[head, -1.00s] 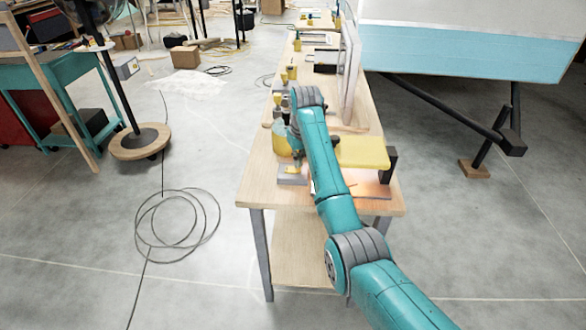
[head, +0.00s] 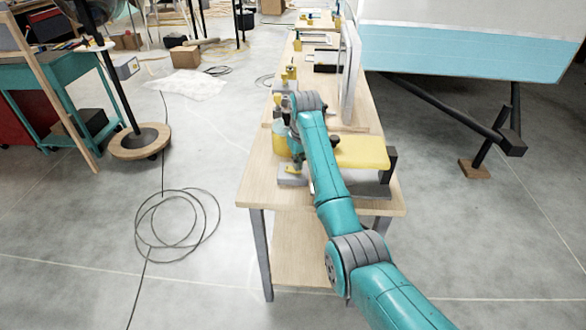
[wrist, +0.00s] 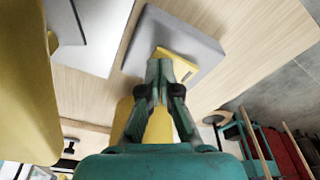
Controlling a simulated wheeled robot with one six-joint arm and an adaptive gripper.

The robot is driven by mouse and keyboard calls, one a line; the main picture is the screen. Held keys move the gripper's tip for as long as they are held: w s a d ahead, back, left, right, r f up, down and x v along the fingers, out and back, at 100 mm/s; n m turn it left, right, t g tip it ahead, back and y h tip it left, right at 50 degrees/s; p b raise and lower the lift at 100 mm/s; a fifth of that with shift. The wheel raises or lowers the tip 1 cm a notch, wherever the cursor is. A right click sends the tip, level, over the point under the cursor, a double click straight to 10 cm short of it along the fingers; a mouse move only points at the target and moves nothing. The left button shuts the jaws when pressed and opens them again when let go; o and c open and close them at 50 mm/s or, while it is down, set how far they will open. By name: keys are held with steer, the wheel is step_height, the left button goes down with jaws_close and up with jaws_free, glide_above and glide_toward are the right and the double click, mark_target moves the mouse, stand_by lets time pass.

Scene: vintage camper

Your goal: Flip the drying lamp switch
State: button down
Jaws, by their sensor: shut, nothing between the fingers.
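The switch is a small grey box (head: 291,180) with a yellow lever (head: 293,169) near the left front of the wooden bench. In the wrist view the grey box (wrist: 208,42) lies just beyond my fingertips, with the yellow lever (wrist: 180,68) right behind and beside them. My gripper (wrist: 161,62) is shut and empty, at the lever; I cannot tell whether it touches. The drying lamp has a yellow hood (head: 360,152) on a black post (head: 389,165), right of the switch. No glow shows under the hood.
The wooden bench (head: 262,178) runs away from me. A yellow container (head: 281,140) stands just behind the switch. An upright panel (head: 348,70) stands farther back. Coiled cable (head: 178,222) lies on the floor at left.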

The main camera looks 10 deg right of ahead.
steer(key=shift+r, duration=3.5)
